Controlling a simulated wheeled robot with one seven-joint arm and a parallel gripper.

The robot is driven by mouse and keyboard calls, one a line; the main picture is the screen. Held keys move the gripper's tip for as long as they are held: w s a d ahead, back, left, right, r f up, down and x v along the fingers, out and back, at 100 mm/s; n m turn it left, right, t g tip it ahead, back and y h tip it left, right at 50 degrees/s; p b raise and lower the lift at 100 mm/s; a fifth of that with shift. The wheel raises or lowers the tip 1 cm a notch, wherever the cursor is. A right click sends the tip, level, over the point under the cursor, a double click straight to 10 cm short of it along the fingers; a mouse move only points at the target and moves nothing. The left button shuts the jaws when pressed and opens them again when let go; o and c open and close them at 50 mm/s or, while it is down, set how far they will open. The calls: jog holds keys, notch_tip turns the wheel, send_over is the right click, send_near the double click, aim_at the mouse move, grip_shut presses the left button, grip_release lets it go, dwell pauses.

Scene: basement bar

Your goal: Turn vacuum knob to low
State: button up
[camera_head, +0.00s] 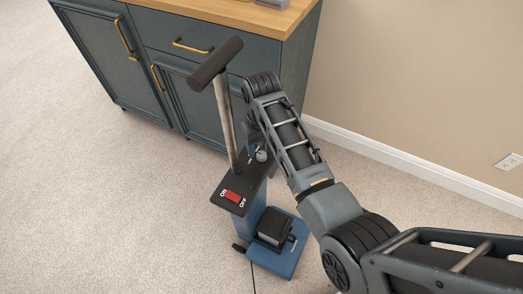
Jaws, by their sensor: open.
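The vacuum (289,262) stands upright on the carpet, with a blue base, a metal pole and a black T-shaped handle (215,62). Its black top panel has a red switch (232,196) between the words ON and OFF. A small grey knob (261,156) sits on the panel's far part; its setting cannot be read. My gripper (255,150) is open and points down at the knob, very close to it. My own arm partly hides the gripper, and I cannot tell whether the fingers touch the knob.
A dark blue cabinet (150,62) with gold handles and a wooden top (235,14) stands behind the vacuum. A beige wall with a white baseboard (415,166) and an outlet (508,161) is at the right. The carpet (100,210) is clear at the left.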

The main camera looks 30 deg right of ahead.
aim_at(262, 154)
jog(key=shift+f, duration=1.75)
jog(key=c, duration=1)
